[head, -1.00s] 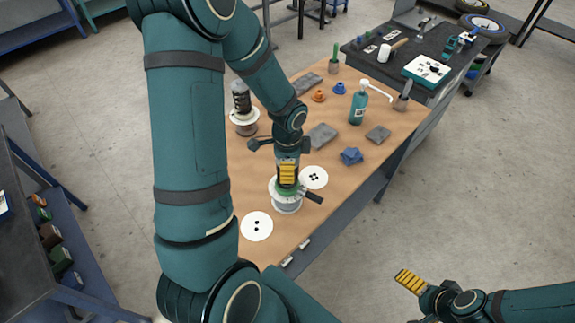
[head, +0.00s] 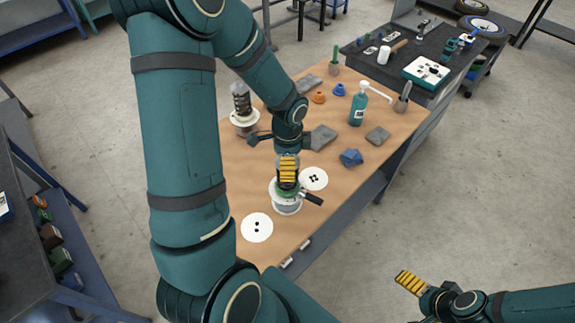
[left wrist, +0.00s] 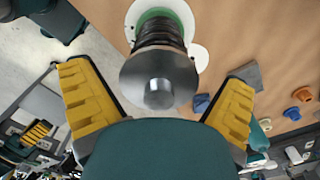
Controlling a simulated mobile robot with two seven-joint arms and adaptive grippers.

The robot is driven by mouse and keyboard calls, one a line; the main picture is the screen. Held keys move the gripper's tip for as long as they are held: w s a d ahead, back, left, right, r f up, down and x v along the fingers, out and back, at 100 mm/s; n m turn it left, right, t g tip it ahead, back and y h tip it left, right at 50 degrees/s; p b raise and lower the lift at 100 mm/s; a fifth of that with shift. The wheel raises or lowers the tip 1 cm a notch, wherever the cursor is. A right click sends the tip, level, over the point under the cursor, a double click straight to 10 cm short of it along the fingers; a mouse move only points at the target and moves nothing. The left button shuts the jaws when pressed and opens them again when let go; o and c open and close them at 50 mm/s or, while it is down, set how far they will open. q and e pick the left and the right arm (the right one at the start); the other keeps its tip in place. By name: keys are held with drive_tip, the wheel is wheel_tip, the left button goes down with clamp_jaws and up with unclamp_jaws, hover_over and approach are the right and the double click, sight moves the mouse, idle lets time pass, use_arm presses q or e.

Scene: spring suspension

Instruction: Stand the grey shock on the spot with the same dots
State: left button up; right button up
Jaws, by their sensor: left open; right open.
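A shock with a dark coil, a green seat and a white base (head: 287,204) stands upright on the table. In the left wrist view its grey top cap with a stud (left wrist: 160,86) faces the camera. My left gripper (head: 288,172) is open, its yellow fingers apart on either side of this shock. A second shock, with a dark grey coil (head: 241,98) and a white seat, stands at the back left. I cannot see dots on either shock. A white spot with two dots (head: 257,227) and a white spot with several dots (head: 313,178) lie bare. My right gripper (head: 412,283) is open, off the table.
A teal pump bottle (head: 358,108), a blue cloth (head: 351,158), grey pads (head: 378,136) and small orange (head: 319,97) and blue parts (head: 339,89) are on the table's far half. A dark bench (head: 440,95) with tools adjoins it. The near right table edge is close.

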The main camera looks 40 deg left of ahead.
use_arm(q)
wheel_tip(320, 180, up, 10)
drive_tip(key=shift+f+p, duration=0.1)
drive_tip(key=shift+p, duration=0.4)
drive_tip(key=s+d+f+n+t+h, duration=0.1)
drive_tip(key=s+d+f+n+h, duration=0.1)
drive_tip(key=d+f+n, duration=0.4)
drive_tip(key=s+d+f+n+t+h, duration=0.1)
drive_tip(key=d+f+n, duration=0.5)
drive_tip(key=d+f, duration=0.8)
drive_tip(key=s+d+h, duration=0.1)
drive_tip(key=d, duration=0.2)
drive_tip(key=shift+s+d+f, duration=0.15)
drive_tip(key=shift+f, duration=0.15)
use_arm(e)
drive_tip(key=shift+r, duration=0.65)
drive_tip(key=shift+s, duration=0.1)
